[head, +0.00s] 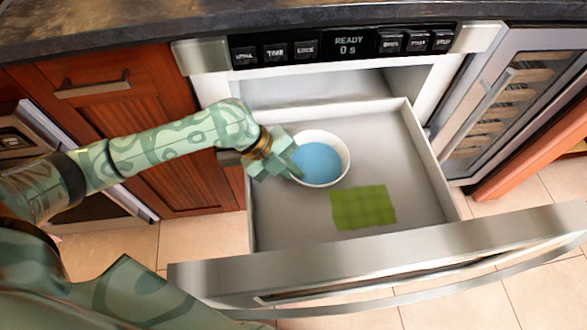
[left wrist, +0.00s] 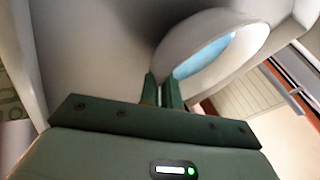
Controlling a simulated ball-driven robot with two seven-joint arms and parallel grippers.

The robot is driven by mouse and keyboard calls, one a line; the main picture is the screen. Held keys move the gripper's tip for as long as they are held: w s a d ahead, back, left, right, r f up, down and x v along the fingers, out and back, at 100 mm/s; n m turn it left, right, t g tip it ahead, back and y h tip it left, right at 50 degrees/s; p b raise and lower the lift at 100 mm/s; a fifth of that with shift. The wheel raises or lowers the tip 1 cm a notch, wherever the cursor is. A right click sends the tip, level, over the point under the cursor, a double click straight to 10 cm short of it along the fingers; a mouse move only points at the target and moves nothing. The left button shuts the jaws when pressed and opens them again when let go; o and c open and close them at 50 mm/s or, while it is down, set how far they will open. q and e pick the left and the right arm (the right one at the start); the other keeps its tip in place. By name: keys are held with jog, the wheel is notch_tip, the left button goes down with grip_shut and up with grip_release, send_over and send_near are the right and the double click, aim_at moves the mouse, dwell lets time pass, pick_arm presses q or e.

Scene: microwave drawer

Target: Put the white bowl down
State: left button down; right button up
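The white bowl (head: 345,162) has a light blue inside and is over the left middle part of the open microwave drawer (head: 405,215). My left gripper (head: 291,167) reaches in from the left to the bowl's left rim. In the left wrist view the left gripper's fingers (left wrist: 163,88) are close together at the rim of the white bowl (left wrist: 190,42), shut on it. I cannot tell whether the bowl's base touches the drawer floor. My right gripper is in neither view.
A flat green square (head: 363,207) lies on the drawer floor just in front of the bowl. The drawer's steel front (head: 420,258) and side walls bound the space. The control panel (head: 348,45) reads "READY 0 s". The drawer floor to the right is clear.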

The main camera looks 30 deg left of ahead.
pick_arm(q)
jog(key=c, duration=1.6)
grip_release()
jog(key=shift+f, duration=0.1)
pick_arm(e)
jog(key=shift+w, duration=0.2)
